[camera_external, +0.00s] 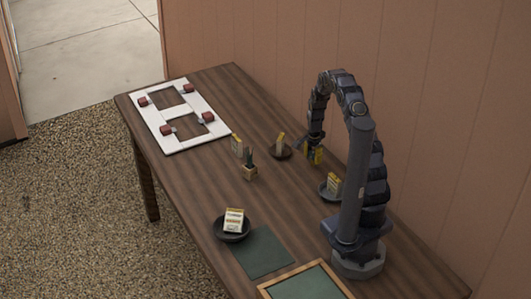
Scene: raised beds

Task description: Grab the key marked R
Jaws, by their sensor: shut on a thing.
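My gripper (310,148) is over the right side of the wooden table, beyond my base. It is shut on a small yellow object (317,156), partly covered by the fingers. The view is too small to tell whether this object is a key or bears a letter. I cannot make out a key marked R anywhere. A white frame (162,132) with two openings lies at the table's far left. It carries several dark red pieces, such as one at its near right (208,117); no letters on them are readable.
Dark dishes with pale yellow packets stand left of my gripper (289,153), near my base (323,191) and at the front left (231,236). A small potted plant (250,172) stands by another packet (237,146). A green mat (262,254) and a wood-framed board (305,284) lie in front.

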